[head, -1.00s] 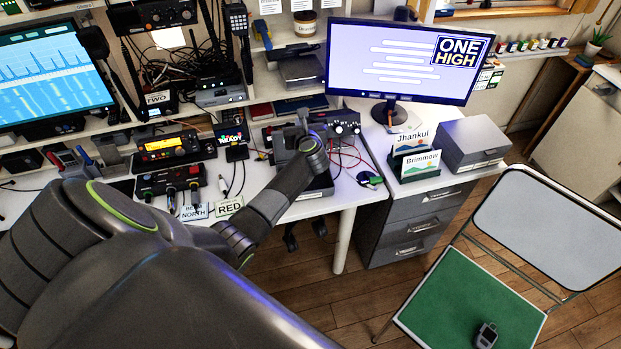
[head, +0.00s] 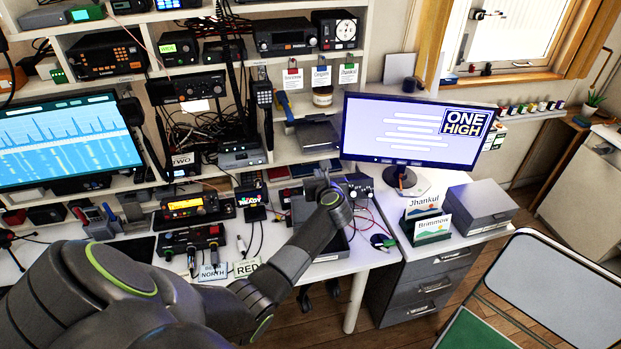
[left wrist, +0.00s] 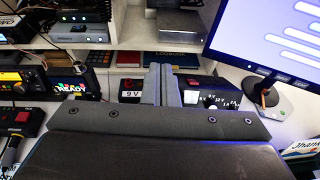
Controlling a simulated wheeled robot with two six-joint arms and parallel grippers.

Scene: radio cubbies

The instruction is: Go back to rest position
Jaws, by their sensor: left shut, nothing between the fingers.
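My left arm comes in from the left in the head view and reaches over the white desk (head: 345,262). My left gripper (head: 322,182) is at its end, near the back of the desk. In the left wrist view the fingers (left wrist: 161,82) are together with nothing between them. Beyond them stands a dark box labelled 9 V (left wrist: 131,90), with more dark gear to the right. Whether the fingers touch any of it I cannot tell. My right gripper is not in view.
A monitor (head: 415,130) stands right of the gripper, with name cards (head: 432,227) and a grey box (head: 482,205) on the drawer unit. Radios fill the shelves behind. A lit orange-display radio (head: 195,208) sits left. A chair (head: 560,275) stands at the right, with floor between.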

